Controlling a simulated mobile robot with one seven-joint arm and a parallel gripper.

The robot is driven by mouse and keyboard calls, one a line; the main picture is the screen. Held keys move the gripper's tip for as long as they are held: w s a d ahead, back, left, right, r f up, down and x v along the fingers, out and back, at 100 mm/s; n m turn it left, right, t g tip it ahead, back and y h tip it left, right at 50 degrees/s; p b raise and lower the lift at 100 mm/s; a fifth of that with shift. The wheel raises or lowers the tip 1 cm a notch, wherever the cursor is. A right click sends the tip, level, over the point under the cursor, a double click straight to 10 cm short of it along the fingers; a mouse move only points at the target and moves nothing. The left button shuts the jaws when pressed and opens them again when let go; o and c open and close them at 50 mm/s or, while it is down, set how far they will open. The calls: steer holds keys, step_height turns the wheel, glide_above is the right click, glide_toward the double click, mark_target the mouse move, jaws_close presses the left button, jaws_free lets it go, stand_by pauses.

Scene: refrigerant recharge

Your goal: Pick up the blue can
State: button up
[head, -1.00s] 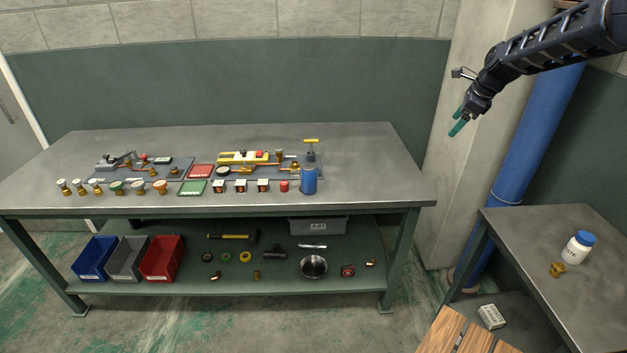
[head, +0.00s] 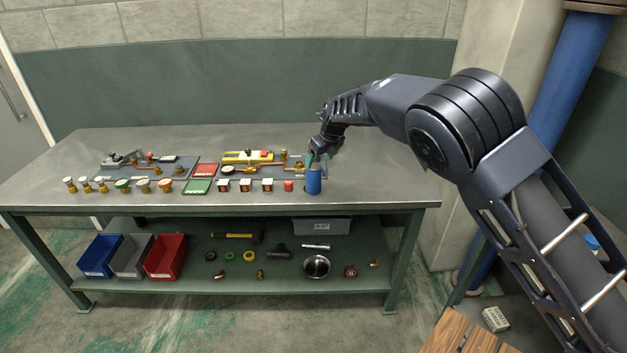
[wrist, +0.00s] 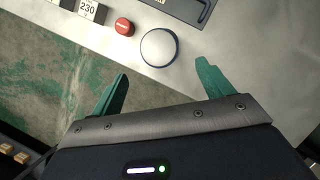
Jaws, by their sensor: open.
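The blue can (head: 314,183) stands upright near the front right edge of the workbench. In the wrist view it is seen from above as a pale round top with a blue rim (wrist: 158,47). My gripper (head: 312,160) is at the can's upper end in the head view, and its far finger is hard to make out there. In the wrist view my gripper (wrist: 162,70) is open, its teal fingers apart and empty. The can lies just beyond the fingertips, roughly centred on the gap between them. I see no contact.
A red cap (wrist: 123,26) stands close to the left of the can. Small labelled blocks (head: 245,186) continue the row leftward. The board with yellow and copper fittings (head: 250,170) lies behind. The bench top (head: 380,185) to the right is clear.

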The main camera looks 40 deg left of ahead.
mark_target(313, 176)
steer(key=shift+x, duration=5.35)
steer(key=shift+w+d, duration=0.1)
steer(key=c, duration=1.3)
